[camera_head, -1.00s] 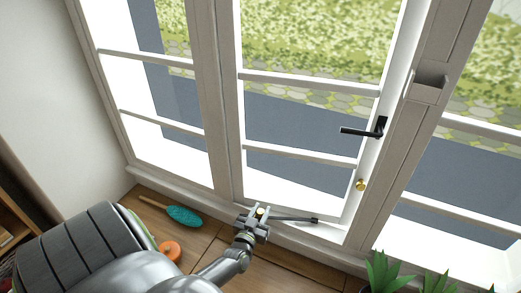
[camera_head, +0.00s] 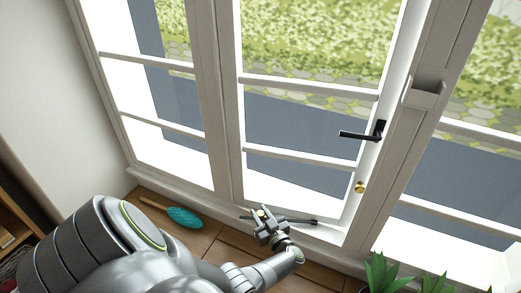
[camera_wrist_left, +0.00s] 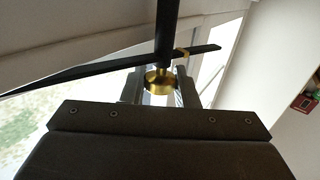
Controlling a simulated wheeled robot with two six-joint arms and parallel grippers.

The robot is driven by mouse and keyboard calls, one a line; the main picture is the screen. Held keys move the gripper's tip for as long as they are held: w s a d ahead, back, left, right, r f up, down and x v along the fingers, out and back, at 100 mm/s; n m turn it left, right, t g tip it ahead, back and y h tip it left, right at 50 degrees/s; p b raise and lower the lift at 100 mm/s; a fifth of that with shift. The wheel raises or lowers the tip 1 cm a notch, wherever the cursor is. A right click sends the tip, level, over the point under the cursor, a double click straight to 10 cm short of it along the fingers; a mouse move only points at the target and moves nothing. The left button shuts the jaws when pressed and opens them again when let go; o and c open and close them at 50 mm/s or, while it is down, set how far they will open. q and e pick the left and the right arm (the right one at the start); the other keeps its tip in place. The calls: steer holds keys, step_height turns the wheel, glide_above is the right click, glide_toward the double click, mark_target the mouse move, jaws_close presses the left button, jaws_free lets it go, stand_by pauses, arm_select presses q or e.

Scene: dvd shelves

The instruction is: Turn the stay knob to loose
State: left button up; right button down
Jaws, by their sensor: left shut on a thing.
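The stay is a dark metal bar (camera_head: 300,221) low along the window's bottom rail; it also shows in the left wrist view (camera_wrist_left: 80,70). Its brass stay knob (camera_wrist_left: 160,82) sits between the two fingers of my left gripper (camera_wrist_left: 160,92) in that view. In the head view my left gripper (camera_head: 265,219) is at the stay above the sill, shut on the knob, with the fingers covering most of it. My right gripper is not in view.
The window sash has a black handle (camera_head: 362,134) and a brass knob (camera_head: 360,187) on its right stile. A teal brush (camera_head: 184,217) lies on the wooden sill at left. Potted plants (camera_head: 380,272) stand at lower right.

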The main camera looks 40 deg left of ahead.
arm_select(q)
steer(key=shift+n+g+y+b, duration=0.5)
steer(key=shift+n+g+b, duration=0.7)
steer(key=shift+g, duration=0.8)
steer(key=o, duration=0.9)
steer(key=shift+s+d+b, duration=0.25)
steer(key=shift+d+b, duration=0.05)
steer(key=shift+d, duration=2.6)
steer(key=shift+s+d+b, duration=0.25)
steer(key=shift+d+b, duration=0.1)
steer(key=shift+d, duration=2.55)
steer(key=shift+s+d+b, duration=0.25)
steer(key=shift+d+b, duration=0.05)
steer(key=shift+d, duration=2.6)
steer(key=shift+o, duration=0.2)
